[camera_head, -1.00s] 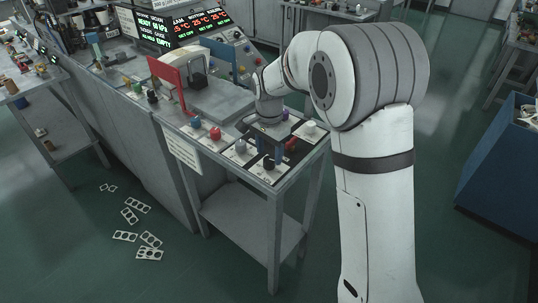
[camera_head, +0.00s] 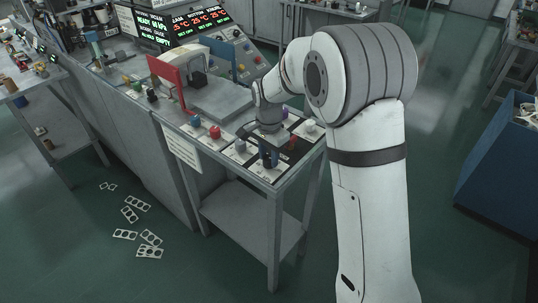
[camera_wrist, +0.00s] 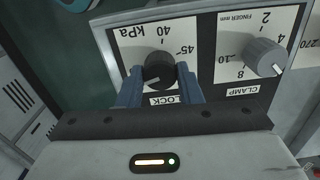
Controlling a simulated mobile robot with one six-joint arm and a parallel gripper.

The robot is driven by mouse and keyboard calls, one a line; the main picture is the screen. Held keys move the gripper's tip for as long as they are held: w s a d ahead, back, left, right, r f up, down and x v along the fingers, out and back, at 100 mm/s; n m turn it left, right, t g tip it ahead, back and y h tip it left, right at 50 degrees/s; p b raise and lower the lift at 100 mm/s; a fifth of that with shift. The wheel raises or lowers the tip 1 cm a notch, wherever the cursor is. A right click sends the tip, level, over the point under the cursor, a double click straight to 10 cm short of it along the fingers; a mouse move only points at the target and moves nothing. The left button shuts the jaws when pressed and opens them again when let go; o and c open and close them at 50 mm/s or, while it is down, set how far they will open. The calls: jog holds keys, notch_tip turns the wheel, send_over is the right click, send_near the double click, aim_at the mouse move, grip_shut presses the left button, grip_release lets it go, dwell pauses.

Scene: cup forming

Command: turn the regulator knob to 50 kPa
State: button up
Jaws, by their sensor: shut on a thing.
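The kPa knob (camera_wrist: 158,70) is black and round, on a white dial plate (camera_wrist: 133,22) that appears upside down in the wrist view. The numbers 40 and 45 show on the plate; the label below is partly hidden. My gripper (camera_wrist: 159,83) has its two blue fingers on either side of this knob and is shut on it. The knob's pointer cannot be read clearly. In the head view my gripper (camera_head: 268,158) points down at the front corner of the control table (camera_head: 272,188), and the knob is mostly hidden.
A grey CLAMP knob (camera_wrist: 265,57) sits beside the kPa dial. A red knob (camera_head: 215,132) and other knobs stand farther along the table. A display (camera_head: 155,30) with lit text stands at the back. A blue bin (camera_head: 495,170) is at the right; flat pieces lie on the floor.

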jog(key=shift+n, duration=0.4)
jog(key=shift+c, duration=0.4)
jog(key=n+b, duration=0.1)
jog(key=n, duration=0.3)
jog(key=shift+n+b, duration=0.3)
jog(key=n+b, duration=0.1)
jog(key=n, duration=0.5)
jog(key=n+b, duration=0.1)
jog(key=n, duration=0.5)
jog(key=shift+n, duration=0.4)
jog(key=n, duration=0.5)
jog(key=shift+n, duration=0.3)
jog(key=o, duration=1)
